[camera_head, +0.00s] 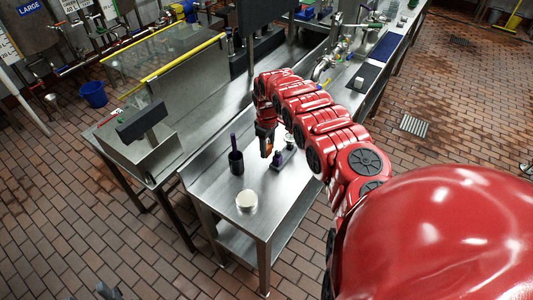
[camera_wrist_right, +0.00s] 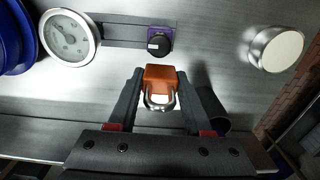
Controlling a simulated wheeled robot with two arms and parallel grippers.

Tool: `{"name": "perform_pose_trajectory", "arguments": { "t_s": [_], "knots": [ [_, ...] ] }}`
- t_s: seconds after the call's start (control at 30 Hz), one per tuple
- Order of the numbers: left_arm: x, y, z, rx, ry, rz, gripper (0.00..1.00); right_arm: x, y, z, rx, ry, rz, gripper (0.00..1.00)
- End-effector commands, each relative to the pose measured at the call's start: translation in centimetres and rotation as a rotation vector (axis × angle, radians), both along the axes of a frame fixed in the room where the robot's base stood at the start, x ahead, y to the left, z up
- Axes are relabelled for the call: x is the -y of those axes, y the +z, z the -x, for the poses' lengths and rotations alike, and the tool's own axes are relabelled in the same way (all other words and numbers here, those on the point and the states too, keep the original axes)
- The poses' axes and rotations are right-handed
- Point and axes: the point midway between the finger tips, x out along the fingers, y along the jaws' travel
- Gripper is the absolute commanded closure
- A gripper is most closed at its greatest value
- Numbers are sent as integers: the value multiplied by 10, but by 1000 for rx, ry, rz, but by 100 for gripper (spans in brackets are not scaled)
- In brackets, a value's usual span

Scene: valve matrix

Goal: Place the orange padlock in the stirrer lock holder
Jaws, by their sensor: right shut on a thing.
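The orange padlock (camera_wrist_right: 160,80) with its metal shackle is held between the two dark fingers of my right gripper (camera_wrist_right: 158,92), which is shut on it. In the head view the right gripper (camera_head: 267,148) holds the padlock above the steel table, its shackle hidden. A purple square piece with a black round front (camera_wrist_right: 159,42) lies beyond the padlock in the wrist view, apart from it. I cannot tell whether this is the stirrer lock holder. A dark grey tip at the lower left of the head view may be my left gripper (camera_head: 108,291); its jaws cannot be made out.
On the steel table (camera_head: 216,178) stand a dark cup with a purple handle (camera_head: 236,160) and a white round container (camera_head: 246,200). A round dial gauge (camera_wrist_right: 68,38) and blue round things (camera_wrist_right: 14,40) show in the wrist view. The table's front left is clear.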

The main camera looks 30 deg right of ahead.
Motion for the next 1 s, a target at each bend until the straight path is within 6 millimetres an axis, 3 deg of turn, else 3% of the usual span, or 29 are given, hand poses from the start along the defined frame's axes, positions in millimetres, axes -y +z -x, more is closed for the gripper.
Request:
{"name": "perform_pose_trajectory", "arguments": {
  "t_s": [0.23,0.5,0.9,0.93,1.0],
  "knots": [
    [0,4,0,0,0,0,50,-1,-11,-1,1,1,1,100],
    [0,6,0,0,0,0,50,-1,-41,0,0,-1,-1,100],
    [0,2,0,0,0,0,50,0,-46,0,0,-1,2,100],
    [0,3,0,0,0,0,50,0,-45,0,0,-1,3,47],
    [0,3,0,0,0,0,50,0,-45,0,0,-1,2,34]
  ]
}}
